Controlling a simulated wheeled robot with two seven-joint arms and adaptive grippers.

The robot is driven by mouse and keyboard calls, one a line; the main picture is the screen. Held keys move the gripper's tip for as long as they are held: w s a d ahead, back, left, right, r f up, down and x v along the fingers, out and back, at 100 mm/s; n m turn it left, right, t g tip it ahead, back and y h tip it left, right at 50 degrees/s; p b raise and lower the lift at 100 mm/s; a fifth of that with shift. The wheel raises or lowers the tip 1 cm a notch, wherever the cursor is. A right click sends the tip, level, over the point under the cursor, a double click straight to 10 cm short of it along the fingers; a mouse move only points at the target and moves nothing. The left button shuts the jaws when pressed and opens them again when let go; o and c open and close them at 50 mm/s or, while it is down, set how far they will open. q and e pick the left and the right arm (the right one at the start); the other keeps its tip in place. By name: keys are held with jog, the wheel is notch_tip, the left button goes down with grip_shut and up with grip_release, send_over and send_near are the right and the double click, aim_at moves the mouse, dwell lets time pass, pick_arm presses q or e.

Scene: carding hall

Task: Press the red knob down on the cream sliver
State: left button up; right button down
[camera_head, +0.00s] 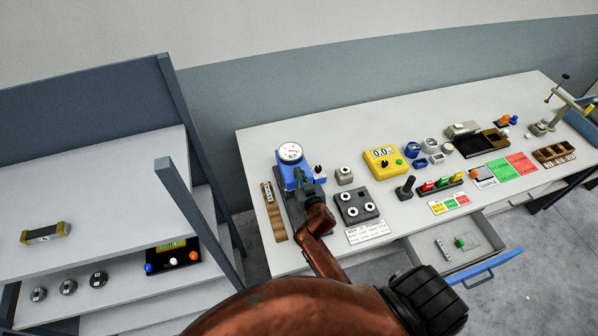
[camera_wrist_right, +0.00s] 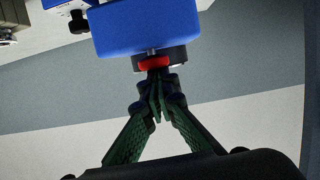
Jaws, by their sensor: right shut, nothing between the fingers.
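The blue gauge device (camera_head: 291,171) with a round white dial (camera_head: 290,152) stands at the left end of the table. The red knob (camera_wrist_right: 154,62) shows in the right wrist view, beside the blue housing (camera_wrist_right: 150,28) on a short metal stem. My right gripper (camera_wrist_right: 158,82) is shut and empty, its fingertips right at the red knob and partly in front of a dark part beside it. I cannot tell whether they touch. In the head view my right gripper (camera_head: 305,184) is in front of the blue device and hides its lower part. I cannot make out the cream sliver.
A wooden strip (camera_head: 273,211) lies left of the device. A dark block with white rings (camera_head: 356,206) and a yellow meter (camera_head: 384,162) stand to its right. An open drawer (camera_head: 458,247) juts from the table front. A shelf unit (camera_head: 90,205) stands at left.

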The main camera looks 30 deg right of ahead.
jog(key=shift+s+f, duration=0.1)
jog(key=shift+f, duration=0.15)
jog(key=s+a+r+p, duration=0.2)
jog(key=s+r, duration=0.5)
jog(key=s, duration=0.2)
jog(key=shift+a, duration=0.3)
dwell(0.6)
